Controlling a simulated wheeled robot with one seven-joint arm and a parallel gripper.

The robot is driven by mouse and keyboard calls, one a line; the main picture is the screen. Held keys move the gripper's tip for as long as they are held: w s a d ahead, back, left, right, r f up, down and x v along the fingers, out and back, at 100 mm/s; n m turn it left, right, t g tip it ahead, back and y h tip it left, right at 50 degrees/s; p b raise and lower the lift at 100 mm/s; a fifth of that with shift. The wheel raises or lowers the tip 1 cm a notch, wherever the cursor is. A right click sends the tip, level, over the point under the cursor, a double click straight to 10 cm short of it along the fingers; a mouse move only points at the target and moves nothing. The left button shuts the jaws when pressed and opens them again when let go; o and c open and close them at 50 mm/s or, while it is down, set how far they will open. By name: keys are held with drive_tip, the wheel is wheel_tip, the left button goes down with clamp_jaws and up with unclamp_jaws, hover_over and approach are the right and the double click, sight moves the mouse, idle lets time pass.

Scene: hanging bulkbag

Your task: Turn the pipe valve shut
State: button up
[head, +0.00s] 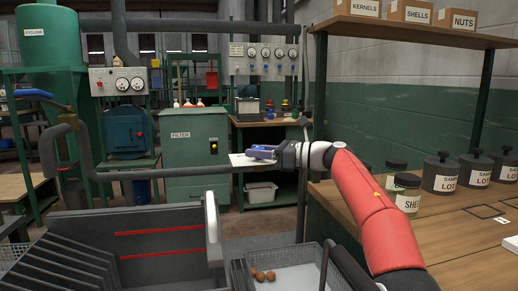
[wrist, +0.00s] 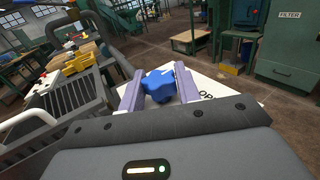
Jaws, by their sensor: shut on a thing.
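My gripper (head: 260,152) is at the end of the outstretched red arm in the head view. In the wrist view its two pale purple fingers (wrist: 157,92) are shut on a blue lobed knob (wrist: 160,80). A white plate (wrist: 207,86) with partly hidden lettering beginning "OP" lies behind the knob. It also shows beside the gripper in the head view (head: 238,160). A separate blue lever handle (head: 34,94) sits on a brass fitting on the grey pipe (head: 48,150) at the left, away from my gripper.
A green filter cabinet (head: 195,150) stands behind. A wooden bench (head: 465,235) with dark jars (head: 440,172) is at the right. A dark slotted hopper (head: 150,240) and a wire basket (head: 300,272) with several brown nuts are in front, below the arm.

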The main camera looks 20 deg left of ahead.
drive_tip(key=shift+n+g, duration=0.3)
drive_tip(key=shift+g, duration=0.1)
drive_tip(key=o, duration=1)
drive_tip(key=shift+m+t, duration=0.4)
drive_tip(key=shift+t, duration=0.2)
